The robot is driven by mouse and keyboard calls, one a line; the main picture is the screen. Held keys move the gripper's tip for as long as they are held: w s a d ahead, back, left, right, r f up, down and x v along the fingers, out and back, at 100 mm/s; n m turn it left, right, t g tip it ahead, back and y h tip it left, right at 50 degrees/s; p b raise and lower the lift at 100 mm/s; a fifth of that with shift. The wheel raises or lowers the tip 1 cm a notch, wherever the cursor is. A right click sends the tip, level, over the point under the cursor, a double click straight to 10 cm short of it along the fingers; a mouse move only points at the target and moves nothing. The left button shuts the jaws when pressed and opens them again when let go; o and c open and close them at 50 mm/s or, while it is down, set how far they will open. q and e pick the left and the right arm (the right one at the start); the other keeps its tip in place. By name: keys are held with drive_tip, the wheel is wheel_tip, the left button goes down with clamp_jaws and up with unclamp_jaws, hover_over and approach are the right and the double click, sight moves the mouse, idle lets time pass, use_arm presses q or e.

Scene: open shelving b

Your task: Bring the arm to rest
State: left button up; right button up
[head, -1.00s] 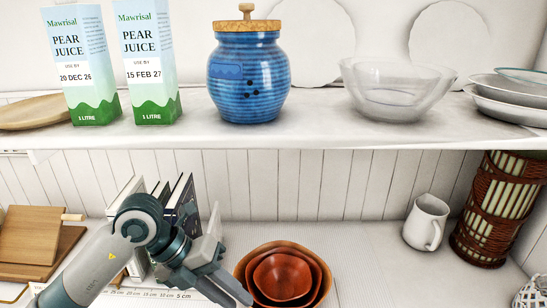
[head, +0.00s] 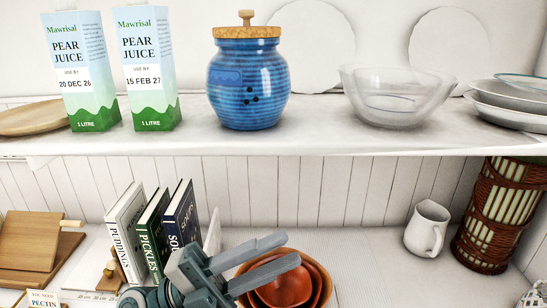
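My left gripper (head: 290,249) is at the bottom middle of the head view. Its two grey fingers point right and slightly up, with a gap between them, so it is open, and I see nothing held. The fingers overlap the nested brown wooden bowls (head: 318,283) in the picture and hide part of them; I cannot tell whether they touch. My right gripper is not in view.
Upright books (head: 152,238) stand just left of my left gripper. A white jug (head: 427,228) and a wicker lantern (head: 489,225) stand to the right. The upper shelf (head: 320,139) holds pear juice cartons (head: 149,70), a blue jar (head: 248,85) and a glass bowl (head: 398,98).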

use_arm(q)
drive_tip(key=w+a+f+n+t+y, duration=0.2)
drive_tip(key=w+a+n+t+y, duration=0.4)
drive_tip(key=n+t, duration=0.45)
drive_tip(key=w+a+f+n+t+y, duration=0.2)
drive_tip(key=w+a+n+t+y, duration=0.1)
drive_tip(key=a+n+t+y, duration=0.75)
drive_tip(key=a+f+n+g+y, duration=0.3)
drive_tip(key=f+n+g, duration=0.15)
drive_tip(key=f, duration=0.45)
drive_tip(key=a+f+n+g+y, duration=0.3)
drive_tip(key=f+n+y, duration=0.15)
drive_tip(key=f, duration=0.55)
drive_tip(key=s+a+f+n+g, duration=0.2)
drive_tip(key=s+f+g, duration=0.3)
drive_tip(key=s+f, duration=0.6)
drive_tip(key=s+d+f+m+g+h, duration=0.1)
drive_tip(key=s+d+f+g, duration=0.1)
drive_tip(key=s+f+g, duration=0.9)
wheel_tip(320, 180, down, 25)
drive_tip(key=s+d+t, duration=0.1)
drive_tip(key=s+t, duration=0.2)
drive_tip(key=s+f, duration=0.7)
drive_tip(key=f, duration=0.2)
drive_tip(key=s+a+f, duration=0.1)
drive_tip(key=s+f, duration=0.6)
drive_tip(key=f, duration=0.3)
drive_tip(key=shift+a+f+m, duration=0.2)
drive_tip(key=shift+f+m, duration=0.1)
